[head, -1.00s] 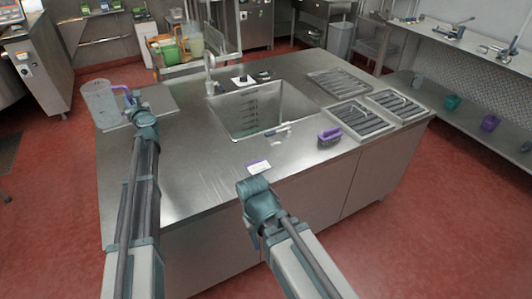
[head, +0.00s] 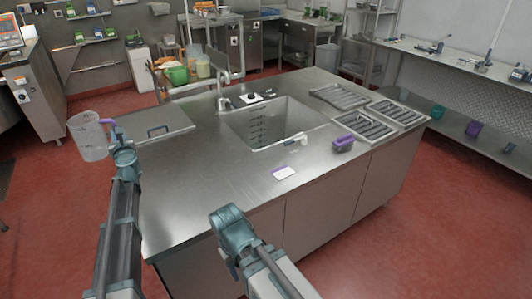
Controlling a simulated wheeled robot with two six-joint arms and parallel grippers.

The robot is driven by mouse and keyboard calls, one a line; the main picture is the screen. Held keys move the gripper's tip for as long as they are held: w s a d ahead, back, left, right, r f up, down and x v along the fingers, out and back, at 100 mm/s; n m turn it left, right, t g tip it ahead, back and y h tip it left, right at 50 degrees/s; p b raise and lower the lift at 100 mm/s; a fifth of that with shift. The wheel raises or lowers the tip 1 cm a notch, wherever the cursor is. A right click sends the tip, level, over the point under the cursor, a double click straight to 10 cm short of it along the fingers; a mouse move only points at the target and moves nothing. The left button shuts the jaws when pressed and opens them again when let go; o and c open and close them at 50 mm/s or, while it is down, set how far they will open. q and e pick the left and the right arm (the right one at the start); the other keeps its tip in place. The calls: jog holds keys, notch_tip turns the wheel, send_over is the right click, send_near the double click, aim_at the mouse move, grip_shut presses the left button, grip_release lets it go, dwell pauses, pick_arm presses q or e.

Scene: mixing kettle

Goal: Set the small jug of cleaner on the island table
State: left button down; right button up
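The small jug (head: 88,138) is clear plastic with a purple handle, at the left of the head view. My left gripper (head: 115,135) is at the handle and appears shut on it, holding the jug upright in the air; the fingers are mostly hidden by the wrist. The jug shows against the red floor, left of the island table. The steel island table (head: 210,170) fills the middle. My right gripper (head: 225,216) is in front of the table's near edge, seen from behind. Its fingers are hidden and I see nothing held.
A sink (head: 265,122) is set into the tabletop. Ribbed trays (head: 366,124) lie at the right, near a dark brush (head: 343,145) with a purple top. The front-left tabletop is clear.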

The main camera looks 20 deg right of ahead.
pick_arm(q)
jog(key=s+d+f+m+t+h+b, duration=0.1)
jog(key=s+d+f+m+h+b, duration=0.15)
jog(key=d, duration=0.55)
jog(key=s+d+f+m+h+b, duration=0.2)
jog(key=s+d+f+h, duration=0.15)
jog(key=d, duration=0.35)
jog(key=s+d+f+m+g+h+b, duration=0.3)
jog(key=s+d+h, duration=0.4)
jog(key=s+d, duration=0.3)
jog(key=s+d+f+m+g+h+b, duration=0.3)
jog(key=s+d+f+m+h+b, duration=0.2)
jog(key=s+d, duration=0.6)
jog(key=d+m+h, duration=0.1)
jog(key=d+h, duration=0.1)
jog(key=d, duration=0.4)
jog(key=shift+s+d+f+g+b, duration=0.2)
jog(key=shift+g+b, duration=0.1)
jog(key=shift+b, duration=0.1)
jog(key=w+a+f+b, duration=0.1)
jog(key=w+a, duration=0.1)
jog(key=a, duration=0.3)
jog(key=w+a+f+b, duration=0.2)
jog(key=a, duration=0.2)
jog(key=w+a+f+b, duration=0.2)
jog(key=a, duration=0.3)
jog(key=shift+w+a, duration=0.3)
jog(key=shift+w, duration=0.1)
